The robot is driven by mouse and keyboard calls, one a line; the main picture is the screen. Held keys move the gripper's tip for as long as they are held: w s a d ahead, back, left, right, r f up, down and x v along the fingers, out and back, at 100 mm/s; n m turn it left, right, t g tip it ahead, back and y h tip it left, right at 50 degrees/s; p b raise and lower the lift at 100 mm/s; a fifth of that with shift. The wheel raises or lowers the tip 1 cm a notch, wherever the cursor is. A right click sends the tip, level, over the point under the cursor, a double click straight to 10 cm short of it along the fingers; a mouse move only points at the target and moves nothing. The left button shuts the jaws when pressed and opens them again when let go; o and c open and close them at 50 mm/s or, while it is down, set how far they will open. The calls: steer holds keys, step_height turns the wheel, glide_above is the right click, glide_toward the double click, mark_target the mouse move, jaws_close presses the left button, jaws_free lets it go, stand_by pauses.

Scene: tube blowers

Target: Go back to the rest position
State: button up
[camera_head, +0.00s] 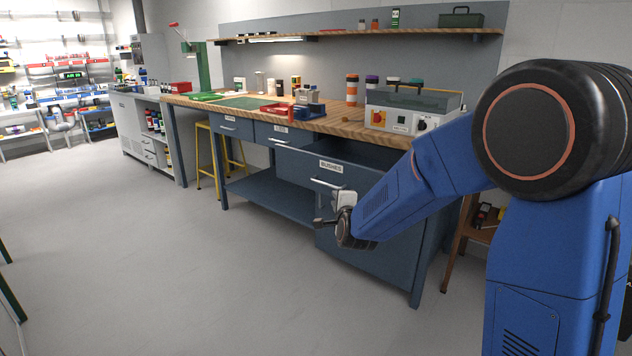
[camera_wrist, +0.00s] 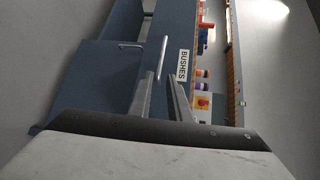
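My gripper (camera_head: 320,221) is in front of the workbench, low and near the drawer labelled BUSHES (camera_head: 352,174). In the wrist view my gripper's two fingers (camera_wrist: 162,76) are spread with a gap between them and nothing visibly held. The drawer's bar handle (camera_wrist: 163,62) shows just beyond the fingertips, and in the head view it (camera_head: 327,184) lies above the gripper. The fingers look apart from the handle, though the exact distance is hard to tell. The BUSHES drawer front stands out from the bench, with a dark opening behind it.
A blue lower cabinet (camera_head: 385,250) stands below the drawer. A yellow stool (camera_head: 208,150) is further left. The grey floor (camera_head: 190,265) in front is clear.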

steer(key=s+d+n+g, duration=0.3)
steer(key=s+d+n, duration=0.2)
steer(key=s, duration=1.1)
steer(key=s+d+n+g, duration=0.4)
steer(key=s+n, duration=0.3)
steer(key=s, duration=1)
steer(key=s+d+f+n+g+h, duration=0.1)
steer(key=s+d+n+g, duration=0.3)
steer(key=s, duration=1.2)
steer(key=d+n, duration=0.2)
steer(key=shift+s+d, duration=0.3)
steer(key=shift+d, duration=0.1)
